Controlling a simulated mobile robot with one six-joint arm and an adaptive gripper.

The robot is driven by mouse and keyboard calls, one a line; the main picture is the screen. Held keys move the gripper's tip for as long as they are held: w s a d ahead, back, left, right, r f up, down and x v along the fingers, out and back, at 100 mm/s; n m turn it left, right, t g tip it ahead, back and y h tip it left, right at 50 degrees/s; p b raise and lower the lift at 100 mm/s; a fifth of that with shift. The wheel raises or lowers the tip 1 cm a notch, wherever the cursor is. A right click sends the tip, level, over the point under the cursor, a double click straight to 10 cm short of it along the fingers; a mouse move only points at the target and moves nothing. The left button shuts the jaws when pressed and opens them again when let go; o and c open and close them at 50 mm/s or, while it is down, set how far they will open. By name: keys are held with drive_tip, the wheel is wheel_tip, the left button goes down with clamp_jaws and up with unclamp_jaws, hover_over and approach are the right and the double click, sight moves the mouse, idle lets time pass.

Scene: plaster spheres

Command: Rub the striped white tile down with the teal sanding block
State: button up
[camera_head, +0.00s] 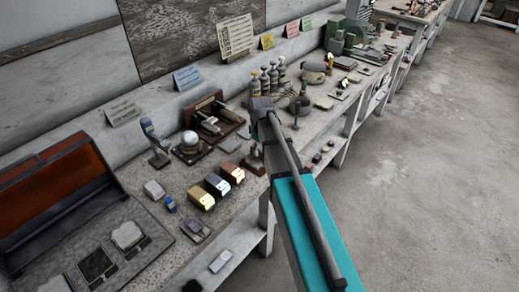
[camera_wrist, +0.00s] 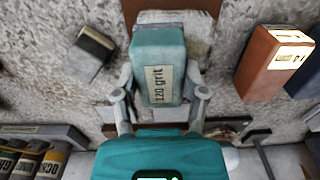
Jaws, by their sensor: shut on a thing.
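My gripper (camera_wrist: 158,98) is shut on the teal sanding block (camera_wrist: 158,65), with one finger at each side of it. The block's label reads "120 grit". A whitish, worn flat piece (camera_wrist: 198,48) shows behind the block in the wrist view, beside a brown board; it looks like the white tile. The block covers most of it, and I cannot make out stripes. Whether block and tile touch is unclear. In the head view my gripper (camera_head: 254,152) is low over the bench's front edge, small and partly hidden by my arm.
A copper block (camera_wrist: 275,60) stands to the right in the wrist view; gold and dark blue blocks (camera_head: 217,185) stand near it. Paint bottles (camera_wrist: 25,160) are at the lower left. A dark-ended block (camera_wrist: 90,50) lies left. The bench (camera_head: 160,225) is crowded; the floor beyond is clear.

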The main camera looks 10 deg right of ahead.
drive_tip(key=shift+f+b, duration=0.65)
idle(0.6)
drive_tip(key=shift+s, duration=0.1)
drive_tip(key=shift+s+d+r, duration=0.15)
drive_tip(key=shift+s+d, duration=0.15)
drive_tip(key=shift+s, duration=0.05)
drive_tip(key=shift+s, duration=0.1)
drive_tip(key=shift+s+d, duration=0.3)
drive_tip(key=shift+s, duration=0.05)
drive_tip(key=shift+w, duration=0.1)
idle(0.5)
drive_tip(key=shift+w+a, duration=0.6)
drive_tip(key=shift+w, duration=0.2)
drive_tip(key=shift+w, duration=0.1)
